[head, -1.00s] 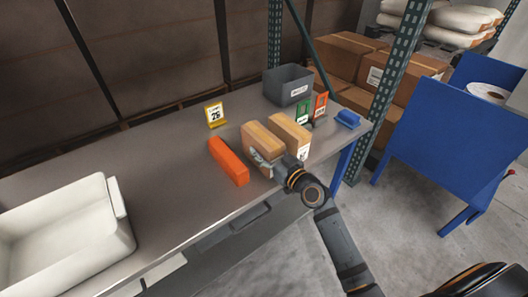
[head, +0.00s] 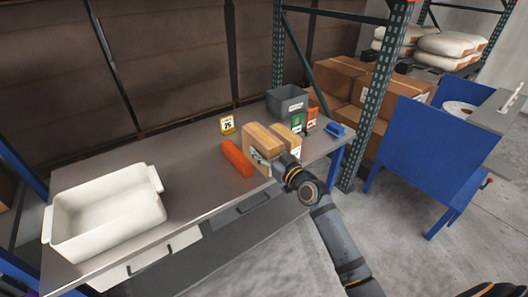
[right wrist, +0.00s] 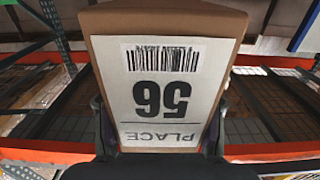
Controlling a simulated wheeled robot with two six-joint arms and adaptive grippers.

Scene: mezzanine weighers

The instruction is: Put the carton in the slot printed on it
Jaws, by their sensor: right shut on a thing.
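A brown carton (head: 261,137) is held by my right gripper (head: 264,160), which is shut on its near side. In the right wrist view, its white label (right wrist: 165,95) shows upside down, with a barcode, the word PLACE and a two-digit number. A second brown carton (head: 291,140) stands just right of and behind the held one, which partly covers it. The green and orange numbers are too small to read. My left gripper is out of view.
An orange bar-like block (head: 236,158) lies left of the held carton. A grey bin (head: 287,103) stands behind, and a blue item (head: 335,130) lies at the bench's right end. A white tub (head: 105,218) stands at the left. The bench (head: 195,165) between tub and block is clear.

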